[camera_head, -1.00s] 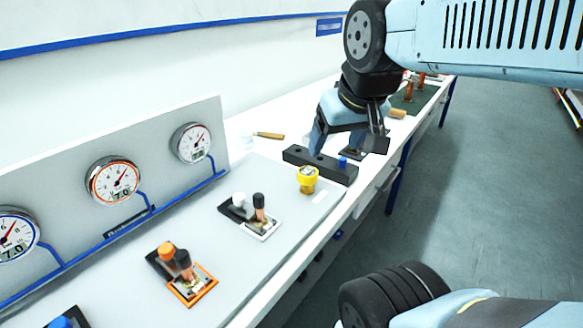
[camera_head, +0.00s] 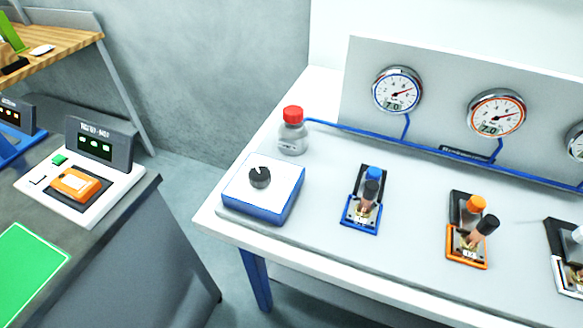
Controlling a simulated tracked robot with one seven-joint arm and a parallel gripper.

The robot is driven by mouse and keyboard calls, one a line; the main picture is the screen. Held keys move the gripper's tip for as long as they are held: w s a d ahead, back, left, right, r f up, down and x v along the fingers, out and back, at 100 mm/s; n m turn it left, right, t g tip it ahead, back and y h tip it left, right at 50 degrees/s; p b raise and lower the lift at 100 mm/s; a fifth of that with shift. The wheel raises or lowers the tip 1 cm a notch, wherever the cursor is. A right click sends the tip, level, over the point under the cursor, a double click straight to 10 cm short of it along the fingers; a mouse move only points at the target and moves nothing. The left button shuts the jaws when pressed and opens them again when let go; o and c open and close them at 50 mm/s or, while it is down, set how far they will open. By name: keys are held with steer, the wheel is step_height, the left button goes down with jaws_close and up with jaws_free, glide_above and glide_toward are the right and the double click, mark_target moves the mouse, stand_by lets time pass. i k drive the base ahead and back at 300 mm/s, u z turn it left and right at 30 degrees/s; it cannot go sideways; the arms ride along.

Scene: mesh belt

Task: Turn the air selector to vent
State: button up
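A blue box with a white top (camera_head: 286,196) sits at the left end of the white bench. A round black knob (camera_head: 260,177) with a light pointer mark is on its top; it looks like the air selector. The pointer mark is toward the knob's far side, and no vent label is readable. My gripper is not in this view, so whether it is open or shut does not show.
A red-capped clear bottle (camera_head: 292,138) stands behind the box, by a blue line. To the right are a blue-framed valve (camera_head: 362,212), an orange-framed valve (camera_head: 467,248) and wall gauges (camera_head: 398,90). A separate grey counter (camera_head: 130,225) stands left, across a floor gap.

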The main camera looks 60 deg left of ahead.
mark_target(260, 176)
steer(key=z, duration=0.4)
steer(key=i, duration=0.1)
steer(key=u, duration=2.95)
steer(key=k, duration=0.85)
steer(key=u, duration=0.15)
steer(key=i, duration=0.85)
steer(key=z, duration=0.1)
